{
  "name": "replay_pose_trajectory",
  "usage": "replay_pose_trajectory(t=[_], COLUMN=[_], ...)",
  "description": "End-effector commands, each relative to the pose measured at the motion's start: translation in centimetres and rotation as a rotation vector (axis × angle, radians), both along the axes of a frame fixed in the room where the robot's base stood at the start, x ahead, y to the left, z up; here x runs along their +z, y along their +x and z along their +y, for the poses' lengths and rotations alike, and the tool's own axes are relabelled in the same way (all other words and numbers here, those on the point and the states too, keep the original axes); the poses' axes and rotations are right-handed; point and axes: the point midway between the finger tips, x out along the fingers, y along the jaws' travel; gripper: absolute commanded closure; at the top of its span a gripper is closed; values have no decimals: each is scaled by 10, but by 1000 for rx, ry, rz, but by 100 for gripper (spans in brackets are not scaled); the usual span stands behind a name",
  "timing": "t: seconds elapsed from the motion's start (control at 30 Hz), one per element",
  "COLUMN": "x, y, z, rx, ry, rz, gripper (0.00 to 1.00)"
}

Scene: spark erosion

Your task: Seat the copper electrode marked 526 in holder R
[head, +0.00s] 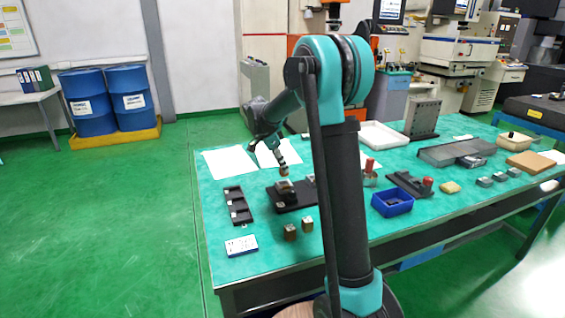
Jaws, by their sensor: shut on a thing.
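My gripper (282,163) points down over the left half of the teal table. It is shut on a small copper-coloured block (284,172); any number on it is too small to read. The held block hangs just above a dark holder (286,194) with a light metal top, on a black base plate (297,206). I cannot tell whether block and holder touch, or whether this is holder R. Two more copper-brown blocks, one left (290,232) and one right (307,225), stand in front of the plate. My arm hides the plate's right part.
A black compartment tray (238,206) lies at left, with a labelled card (241,245) in front. White sheets (228,163) lie behind. A blue bin (392,203), a red-handled tool (370,175) and a black fixture (408,184) stand right of my arm. The table's front-left area is mostly clear.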

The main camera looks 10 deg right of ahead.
Motion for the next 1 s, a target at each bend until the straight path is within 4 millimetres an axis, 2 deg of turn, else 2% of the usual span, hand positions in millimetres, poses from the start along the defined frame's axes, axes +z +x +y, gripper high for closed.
replay_pose_trajectory(t=[0.6, 1.0], x=[-39, -52], y=[0, 0], z=[0, 0], rx=[0, 0], ry=[0, 0], rz=[0, 0], gripper=[100, 100])
